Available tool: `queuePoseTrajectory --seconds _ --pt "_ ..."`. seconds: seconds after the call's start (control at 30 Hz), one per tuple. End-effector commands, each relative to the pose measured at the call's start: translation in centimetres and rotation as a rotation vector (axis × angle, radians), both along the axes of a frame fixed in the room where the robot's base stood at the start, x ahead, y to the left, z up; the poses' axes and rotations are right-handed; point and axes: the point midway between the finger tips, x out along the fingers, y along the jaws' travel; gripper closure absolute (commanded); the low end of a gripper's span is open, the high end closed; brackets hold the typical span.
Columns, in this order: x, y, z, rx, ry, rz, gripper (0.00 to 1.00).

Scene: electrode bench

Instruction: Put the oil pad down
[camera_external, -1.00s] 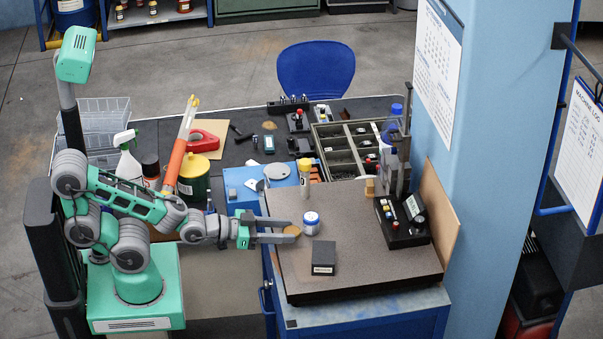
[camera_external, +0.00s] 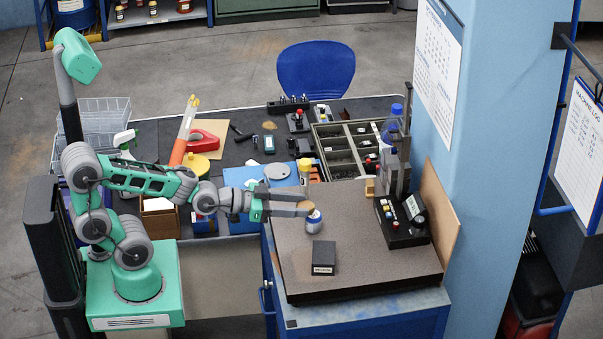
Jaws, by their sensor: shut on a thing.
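My gripper (camera_external: 307,206) is shut on the oil pad (camera_external: 306,206), a small tan piece that shows between the fingertips. The gripper points right and appears raised above the dark stone plate (camera_external: 370,262). In this view the pad and fingertips overlap the upper part of a white and blue jar (camera_external: 314,223). I cannot tell whether the pad touches the jar. Much of the pad is hidden by the fingers.
A black labelled block (camera_external: 323,258) stands in front of the jar. A yellow-topped bottle (camera_external: 304,168) is behind the gripper. A black gauge stand (camera_external: 403,228) is at the right of the plate. The plate's front right is clear.

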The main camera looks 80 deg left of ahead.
Motion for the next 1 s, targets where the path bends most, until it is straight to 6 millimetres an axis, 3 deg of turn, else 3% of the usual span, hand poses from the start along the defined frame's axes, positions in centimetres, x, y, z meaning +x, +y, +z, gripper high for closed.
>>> queuePoseTrajectory --seconds 0.03,0.2,0.3,0.37,0.47,0.7,0.83,1.0 --pt "1.1 2.0 2.1 0.001 -0.002 0.008 1.0" --pt "3.4 8.8 8.2 0.004 -0.002 0.003 1.0" --pt "3.4 13.8 10.3 0.001 0.001 0.016 1.0" --pt "2.8 17.1 10.3 -0.001 0.003 0.027 1.0" --pt "1.2 22.2 8.3 -0.007 0.005 0.036 1.0" --pt "-5.5 31.6 -0.5 -0.009 0.001 0.046 1.0" --pt "-10.8 35.1 -5.5 -0.01 -0.002 0.049 1.0" --pt "-16.9 37.3 -10.1 -0.004 -0.003 0.048 1.0"
